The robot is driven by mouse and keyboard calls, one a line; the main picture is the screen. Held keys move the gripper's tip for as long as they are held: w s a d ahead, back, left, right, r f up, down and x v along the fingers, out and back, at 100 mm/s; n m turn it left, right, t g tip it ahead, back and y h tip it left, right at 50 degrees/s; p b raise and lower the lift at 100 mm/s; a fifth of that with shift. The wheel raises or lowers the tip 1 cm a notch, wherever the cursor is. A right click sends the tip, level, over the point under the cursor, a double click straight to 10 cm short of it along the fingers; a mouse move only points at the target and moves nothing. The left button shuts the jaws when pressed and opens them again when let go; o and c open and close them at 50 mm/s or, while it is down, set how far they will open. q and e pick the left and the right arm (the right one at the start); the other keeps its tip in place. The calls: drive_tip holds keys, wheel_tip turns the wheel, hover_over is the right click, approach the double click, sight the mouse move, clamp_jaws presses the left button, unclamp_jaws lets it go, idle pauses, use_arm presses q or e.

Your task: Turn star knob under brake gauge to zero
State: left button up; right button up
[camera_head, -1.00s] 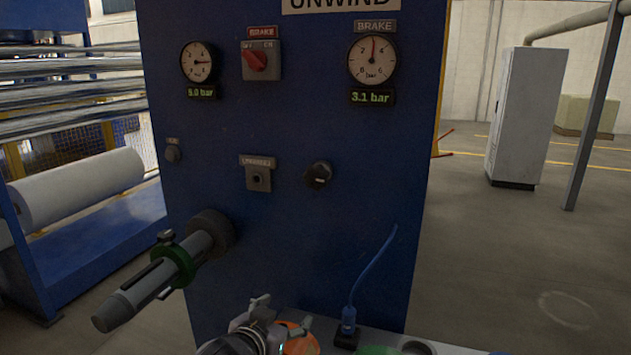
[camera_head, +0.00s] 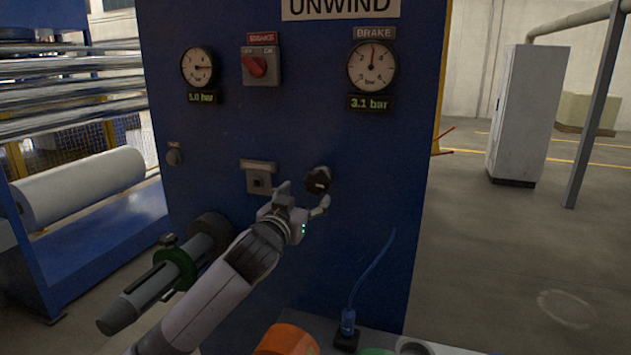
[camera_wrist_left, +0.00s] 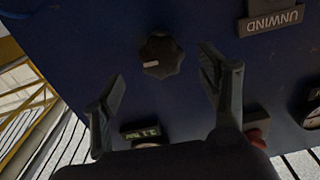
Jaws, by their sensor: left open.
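The black star knob (camera_head: 318,180) sits on the blue panel below the brake gauge (camera_head: 372,66), whose green display (camera_head: 369,103) reads 3.1 bar. In the left wrist view the knob (camera_wrist_left: 160,55) is lobed, with a pale pointer mark toward the picture's left. My left gripper (camera_head: 303,196) is open and empty, in front of the panel just below and left of the knob. In the left wrist view its fingers (camera_wrist_left: 162,64) stand apart, one on each side of the knob, with clear gaps. My right gripper is not in view.
A red brake switch (camera_head: 257,66) and a 5.0 bar gauge (camera_head: 198,67) are on the upper panel. A small labelled fitting (camera_head: 259,181) sits left of the knob. A shaft with a green collar (camera_head: 175,260) sticks out lower left.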

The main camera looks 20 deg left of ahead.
sight(314, 188)
use_arm(q)
drive_tip(key=w+p, duration=0.1)
drive_tip(key=w, duration=0.6)
drive_tip(key=shift+w+d+p, duration=0.15)
drive_tip(key=shift+w+p, duration=0.15)
drive_tip(key=shift+c, duration=0.5)
drive_tip(key=c, duration=1.1)
